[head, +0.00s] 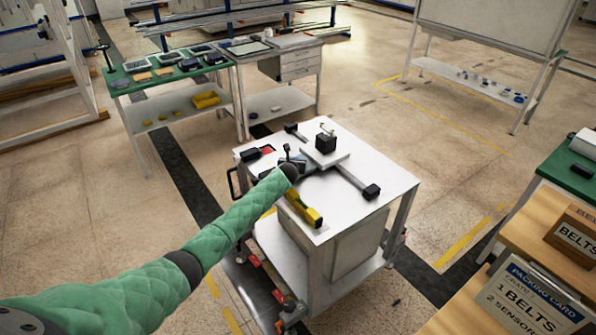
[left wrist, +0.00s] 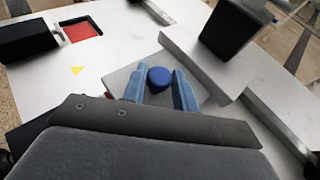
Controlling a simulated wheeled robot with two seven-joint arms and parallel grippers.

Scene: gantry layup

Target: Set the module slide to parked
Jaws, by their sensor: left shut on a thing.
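The module slide is a grey rail with black end blocks, running diagonally across the white cart top. Its end nearer the front right (head: 371,191) is clear. A white carriage plate (head: 341,156) sits around mid-rail and carries a black block (head: 326,142); plate (left wrist: 192,62) and block (left wrist: 232,28) also show in the left wrist view. A blue round knob (left wrist: 159,77) stands on a grey plate (left wrist: 118,80) beside the carriage. My left gripper (left wrist: 159,88) is shut on the knob, one blue finger on each side; in the head view, my wrist partly hides it (head: 297,160). My right gripper is not in view.
A black-framed red piece (head: 267,150) lies at the cart's left edge. A yellow and black tool (head: 304,209) lies near its front edge. Green-topped (head: 150,75) and white tables stand behind; a wooden bench with signs (head: 530,295) is at right. The cart's front right is bare.

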